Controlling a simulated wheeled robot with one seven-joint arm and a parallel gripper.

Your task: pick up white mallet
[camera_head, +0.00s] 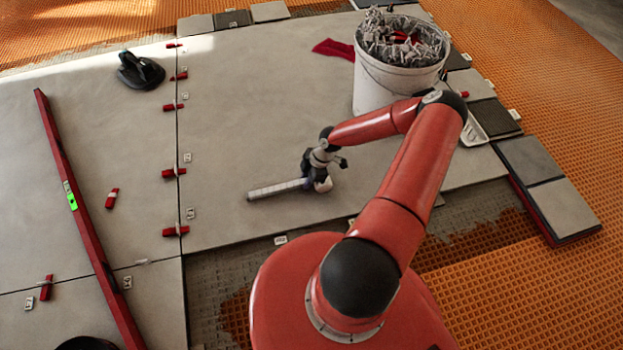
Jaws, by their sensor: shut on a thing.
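The white mallet (277,189) is in the middle of the head view, over the large grey tile. Its light ribbed handle points left and its pale head (324,184) shows at the right, just under my gripper. My gripper (313,183) is shut on the mallet near the head end. The fingertips are small and partly hidden by the wrist. I cannot tell whether the mallet touches the tile or is slightly above it.
A white bucket (373,95) full of grey clips stands at the back right, with a red cloth (333,48) beside it. A long red level (88,220) lies at left. Red wedges (174,173) line the tile joint. A black suction cup (140,71) sits at the back left.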

